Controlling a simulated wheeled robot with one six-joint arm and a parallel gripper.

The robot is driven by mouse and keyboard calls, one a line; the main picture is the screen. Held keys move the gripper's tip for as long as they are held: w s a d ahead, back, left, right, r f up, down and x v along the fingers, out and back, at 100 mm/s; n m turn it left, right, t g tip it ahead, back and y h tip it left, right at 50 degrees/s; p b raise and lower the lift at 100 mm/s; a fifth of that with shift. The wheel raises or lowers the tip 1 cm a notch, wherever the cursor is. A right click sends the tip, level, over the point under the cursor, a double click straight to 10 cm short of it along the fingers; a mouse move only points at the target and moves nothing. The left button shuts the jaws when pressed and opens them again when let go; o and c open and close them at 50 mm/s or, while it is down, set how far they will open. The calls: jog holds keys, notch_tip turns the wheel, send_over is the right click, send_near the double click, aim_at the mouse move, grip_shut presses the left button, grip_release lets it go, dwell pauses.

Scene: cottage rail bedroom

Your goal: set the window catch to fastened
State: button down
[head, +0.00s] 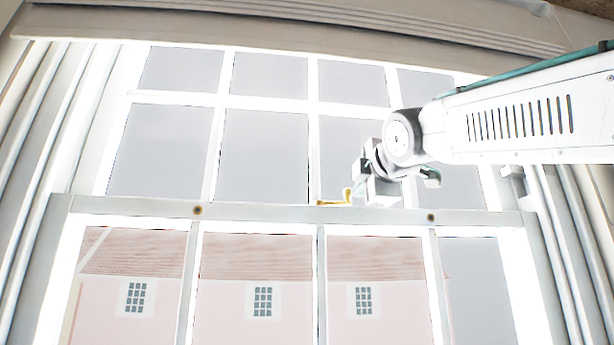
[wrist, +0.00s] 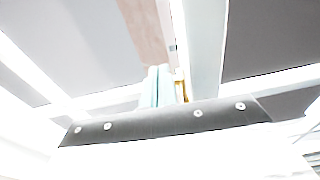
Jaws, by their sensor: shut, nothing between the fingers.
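The window catch (head: 335,203) is a small brass piece on the meeting rail (head: 270,212) of the sash window, near the middle. Its flat part lies along the rail, and a short upright part stands at its right end, close to my gripper. My gripper (head: 365,178) is just right of the catch, above the rail. In the wrist view, the two pale teal fingers of my gripper (wrist: 160,72) are together and empty. A sliver of the brass catch (wrist: 181,86) shows right beside them, partly hidden by the gripper body. I cannot tell whether they touch.
Glazing bars (head: 214,140) divide the panes above and below the rail. Two dark round spots mark the rail, one (head: 197,210) left of the catch and one (head: 431,217) to the right. The rail left of the catch is clear. A pink building (head: 255,285) shows outside.

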jog(key=shift+w, duration=0.35)
dwell(0.3)
dwell(1.6)
jog(key=s+d, duration=0.9)
jog(key=shift+s+r, duration=0.15)
jog(key=shift+s, duration=0.15)
dwell(0.4)
